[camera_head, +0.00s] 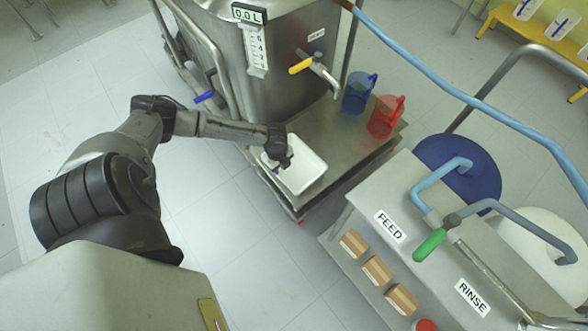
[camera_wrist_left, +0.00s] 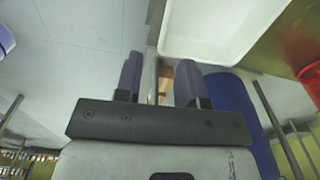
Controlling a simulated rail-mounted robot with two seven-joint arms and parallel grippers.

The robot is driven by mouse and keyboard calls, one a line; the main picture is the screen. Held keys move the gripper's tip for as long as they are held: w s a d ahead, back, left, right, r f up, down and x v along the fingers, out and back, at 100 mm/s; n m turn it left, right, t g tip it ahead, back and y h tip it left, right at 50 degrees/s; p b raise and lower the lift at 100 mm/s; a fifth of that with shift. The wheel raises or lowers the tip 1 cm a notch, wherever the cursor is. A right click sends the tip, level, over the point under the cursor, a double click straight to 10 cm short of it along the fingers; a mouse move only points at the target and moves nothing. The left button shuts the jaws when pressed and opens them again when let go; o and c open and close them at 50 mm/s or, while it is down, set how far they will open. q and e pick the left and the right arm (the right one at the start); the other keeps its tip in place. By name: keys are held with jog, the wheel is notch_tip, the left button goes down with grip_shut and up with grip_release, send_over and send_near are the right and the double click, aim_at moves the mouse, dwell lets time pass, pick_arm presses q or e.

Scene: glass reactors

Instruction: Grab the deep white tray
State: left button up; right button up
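The deep white tray (camera_head: 306,176) sits on the low steel platform in front of the tank, near its front left corner. My left gripper (camera_head: 284,160) is at the tray's upper left side in the head view and covers part of its rim. In the left wrist view, the two dark fingers of my left gripper (camera_wrist_left: 160,82) are apart with a gap between them. The white tray (camera_wrist_left: 215,35) shows beyond and to the right of the fingertips, not between them. Whether a finger touches the tray cannot be told. My right gripper is not in view.
The low platform (camera_head: 345,140) also holds a blue jug (camera_head: 356,95) and a red jug (camera_head: 384,117). The steel tank (camera_head: 285,70) has a yellow-handled tap. A steel cart (camera_head: 365,220) with FEED and RINSE labels stands at right. The floor at left is clear.

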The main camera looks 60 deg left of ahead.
pick_arm(q)
jog(key=a+f+b, duration=0.2)
jog(key=a+f, duration=0.1)
jog(key=b, duration=0.5)
send_over(279, 178)
notch_tip(279, 178, down, 8)
jog(key=shift+d+f, duration=0.1)
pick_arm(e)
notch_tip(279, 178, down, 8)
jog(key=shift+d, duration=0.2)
pick_arm(q)
jog(key=shift+f, duration=0.1)
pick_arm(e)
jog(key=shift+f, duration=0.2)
pick_arm(q)
notch_tip(279, 178, down, 5)
jog(key=b, duration=0.4)
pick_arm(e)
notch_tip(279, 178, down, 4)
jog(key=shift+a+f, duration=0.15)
pick_arm(q)
grip_shut()
